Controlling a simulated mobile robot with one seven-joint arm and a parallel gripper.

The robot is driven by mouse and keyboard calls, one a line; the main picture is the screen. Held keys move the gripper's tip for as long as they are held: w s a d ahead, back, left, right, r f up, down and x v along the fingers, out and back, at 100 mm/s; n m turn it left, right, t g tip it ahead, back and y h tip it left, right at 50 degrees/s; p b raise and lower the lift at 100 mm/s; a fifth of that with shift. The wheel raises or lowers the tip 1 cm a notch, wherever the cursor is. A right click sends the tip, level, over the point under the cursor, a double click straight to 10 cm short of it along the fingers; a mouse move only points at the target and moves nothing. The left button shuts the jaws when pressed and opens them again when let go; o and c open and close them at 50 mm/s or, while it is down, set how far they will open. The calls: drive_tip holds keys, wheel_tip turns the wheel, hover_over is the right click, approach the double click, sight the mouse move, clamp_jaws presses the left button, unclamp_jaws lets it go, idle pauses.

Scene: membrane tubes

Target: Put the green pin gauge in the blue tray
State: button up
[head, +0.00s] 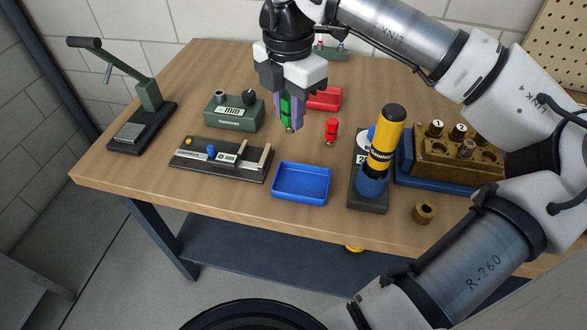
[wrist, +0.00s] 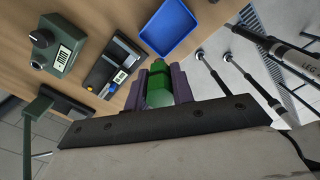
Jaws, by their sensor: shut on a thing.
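My gripper (head: 289,118) is shut on the green pin gauge (head: 286,108). It holds the gauge upright, apparently above the table, behind the blue tray. The blue tray (head: 301,198) is an empty, shallow box near the table's front edge. It also shows in the wrist view (wrist: 168,28), beyond the fingers.
A red pin gauge (head: 331,131) stands right of my gripper, and a red block (head: 324,98) lies behind. A black fixture (head: 222,160) is left of the tray. A yellow and blue tool (head: 385,140) stands right of it. A green box (head: 233,112) is behind the fixture.

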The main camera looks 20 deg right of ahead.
wheel_tip(320, 180, down, 15)
drive_tip(key=shift+p, duration=1.2)
drive_tip(key=shift+f, duration=0.15)
drive_tip(key=o, duration=0.9)
drive_tip(key=shift+r, duration=0.25)
wheel_tip(320, 180, up, 12)
drive_tip(key=shift+f+b, duration=0.1)
drive_tip(key=shift+b, duration=0.95)
